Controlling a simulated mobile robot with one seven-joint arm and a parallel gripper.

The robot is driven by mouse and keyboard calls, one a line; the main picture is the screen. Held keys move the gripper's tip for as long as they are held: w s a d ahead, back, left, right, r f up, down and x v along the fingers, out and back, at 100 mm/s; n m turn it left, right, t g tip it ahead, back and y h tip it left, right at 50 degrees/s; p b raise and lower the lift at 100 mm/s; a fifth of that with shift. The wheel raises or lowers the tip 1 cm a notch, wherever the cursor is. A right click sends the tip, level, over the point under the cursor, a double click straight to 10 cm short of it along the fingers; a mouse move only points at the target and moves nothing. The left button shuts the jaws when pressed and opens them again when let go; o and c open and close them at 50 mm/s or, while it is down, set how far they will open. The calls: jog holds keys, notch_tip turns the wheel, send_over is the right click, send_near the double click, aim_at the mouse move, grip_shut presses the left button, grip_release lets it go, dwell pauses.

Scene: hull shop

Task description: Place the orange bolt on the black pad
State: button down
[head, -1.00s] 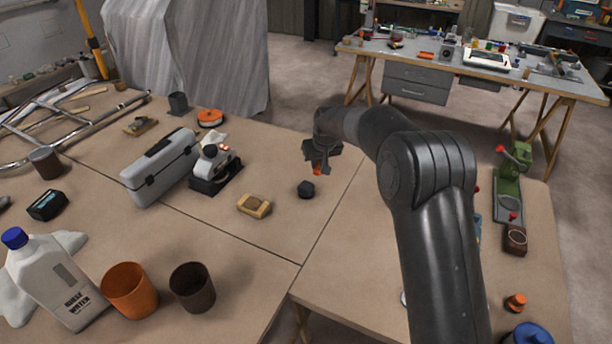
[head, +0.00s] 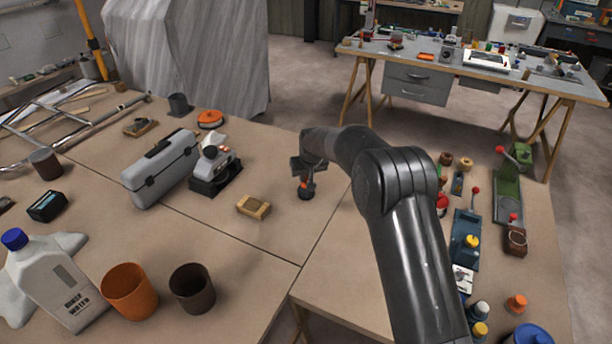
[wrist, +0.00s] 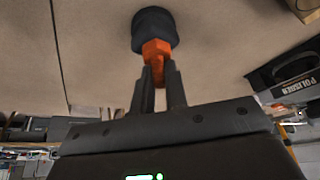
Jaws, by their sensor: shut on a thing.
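The black pad (head: 306,195) is a small, dark, rounded block on the wooden table, near the middle of the head view. My gripper (head: 305,176) is directly above it, pointing down. In the wrist view my two fingers (wrist: 158,88) are shut on the orange bolt (wrist: 156,50), and the bolt's orange end meets the dark pad (wrist: 153,28) with no gap that I can see. Whether the bolt rests on the pad or only lines up with it I cannot tell for sure. In the head view only a little orange (head: 307,185) shows between gripper and pad.
A wooden block (head: 253,207) lies left of the pad. A black and white polisher (head: 213,170) and a grey toolbox (head: 160,168) stand further left. Cups and a bottle are at the front left. A tool row lines the right table. Bare wood surrounds the pad.

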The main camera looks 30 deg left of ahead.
jog(key=c, duration=1.4)
grip_release()
jog(key=shift+c, duration=0.2)
jog(key=shift+r, duration=0.5)
jog(key=v, duration=1.1)
jog(key=shift+s, duration=0.15)
jog(key=shift+d+r, duration=0.15)
